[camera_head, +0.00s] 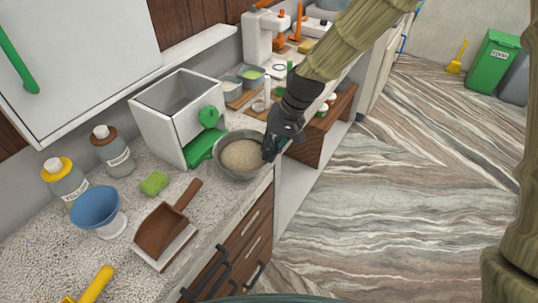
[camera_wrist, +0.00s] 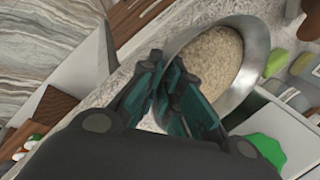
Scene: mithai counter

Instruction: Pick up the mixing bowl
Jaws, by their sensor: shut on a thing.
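The mixing bowl (camera_head: 222,168) is a grey metal bowl with a pale grainy filling. In the head view it is at the counter's front edge, before a white box with green parts. My gripper (camera_head: 270,150) is at the bowl's right side, shut on its rim. In the wrist view the bowl (camera_wrist: 254,62) is at upper right, and the dark teal fingers of my gripper (camera_wrist: 172,88) meet at its near rim. The bowl looks about level. I cannot tell whether its base touches the counter.
The white box with a green knob (camera_head: 160,120) stands close behind the bowl. A brown scoop (camera_head: 158,232), a green sponge (camera_head: 154,183) and a blue-topped cup (camera_head: 97,208) are to the left. Small pots and a wooden shelf (camera_head: 318,140) are to the right. Drawer handles line the front.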

